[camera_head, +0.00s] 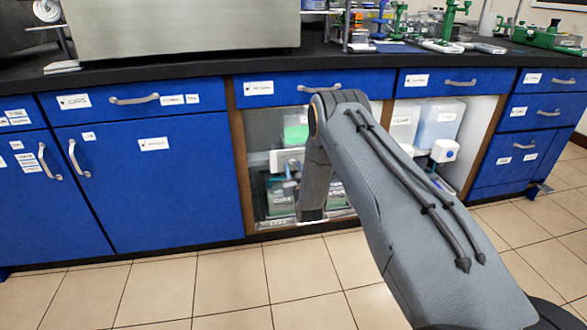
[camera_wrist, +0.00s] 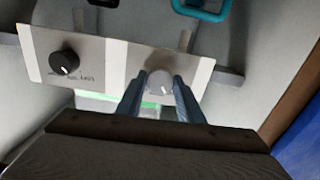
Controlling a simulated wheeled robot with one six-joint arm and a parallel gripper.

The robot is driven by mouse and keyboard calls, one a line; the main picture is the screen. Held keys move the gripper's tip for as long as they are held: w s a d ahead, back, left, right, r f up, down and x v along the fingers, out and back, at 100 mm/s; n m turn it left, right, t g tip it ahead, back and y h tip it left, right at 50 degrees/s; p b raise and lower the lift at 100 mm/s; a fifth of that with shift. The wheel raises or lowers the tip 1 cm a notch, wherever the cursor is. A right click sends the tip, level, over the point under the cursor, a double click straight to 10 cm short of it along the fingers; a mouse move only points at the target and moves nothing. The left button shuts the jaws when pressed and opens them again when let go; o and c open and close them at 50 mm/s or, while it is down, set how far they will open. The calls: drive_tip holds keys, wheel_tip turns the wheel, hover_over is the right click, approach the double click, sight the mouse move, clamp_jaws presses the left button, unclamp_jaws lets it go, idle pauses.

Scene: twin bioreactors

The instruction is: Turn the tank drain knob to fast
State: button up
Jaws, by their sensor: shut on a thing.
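In the wrist view a metal control panel (camera_wrist: 112,62) carries two knobs. A grey knob (camera_wrist: 160,83) on its right half sits between the two fingers of my gripper (camera_wrist: 159,92), which is shut on it. A black knob (camera_wrist: 64,62) with a white pointer mark sits on the left half, with small lettering beside it, too small to read. I cannot tell from the lettering which knob is the tank drain knob. In the head view my arm reaches into the open cabinet bay, and my gripper and the knobs are hidden there.
A teal handle-like part (camera_wrist: 202,10) is above the panel in the wrist view. In the head view, blue cabinet doors (camera_head: 150,180) and a drawer (camera_head: 300,88) border the bay. A white container (camera_head: 437,122) stands in the right bay. The tiled floor (camera_head: 230,285) in front is clear.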

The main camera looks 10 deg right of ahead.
drive_tip(key=m+p, duration=0.1)
drive_tip(key=m, duration=0.7)
drive_tip(key=m+p, duration=0.1)
drive_tip(key=m, duration=0.3)
drive_tip(key=shift+m, duration=2.1)
drive_tip(key=shift+p, duration=0.3)
drive_tip(key=o, duration=1.1)
drive_tip(key=shift+s, duration=0.1)
